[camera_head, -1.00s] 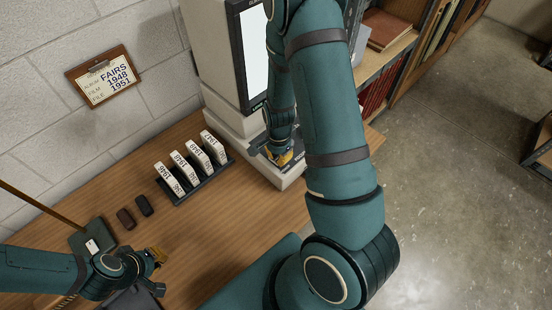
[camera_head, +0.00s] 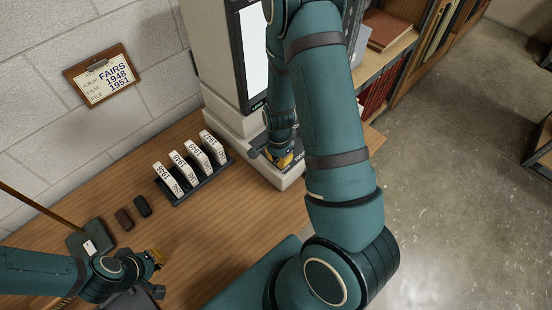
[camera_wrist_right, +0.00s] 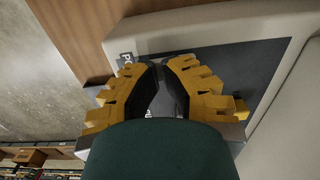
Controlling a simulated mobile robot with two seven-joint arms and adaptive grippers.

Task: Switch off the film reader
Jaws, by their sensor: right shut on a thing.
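The film reader (camera_head: 228,60) is a pale cabinet with a lit white screen in a dark frame, at the back of the desk. Its base carries a dark panel, which shows in the right wrist view (camera_wrist_right: 255,62) with a partly hidden white label beginning with "P". My right gripper (camera_head: 287,160) is down at this panel. In the wrist view its yellow fingers (camera_wrist_right: 166,88) are shut on a small dark part between them, apparently a switch or knob, mostly hidden. My left gripper (camera_head: 158,257) is low over the desk at the left, away from the reader; its finger opening is unclear.
A dark rack (camera_head: 205,182) of labelled white boxes stands left of the reader. Two small dark objects (camera_head: 133,212) and a dark green block (camera_head: 88,238) lie further left. A clipboard (camera_head: 100,76) hangs on the wall. Bookshelves (camera_head: 390,55) stand on the right.

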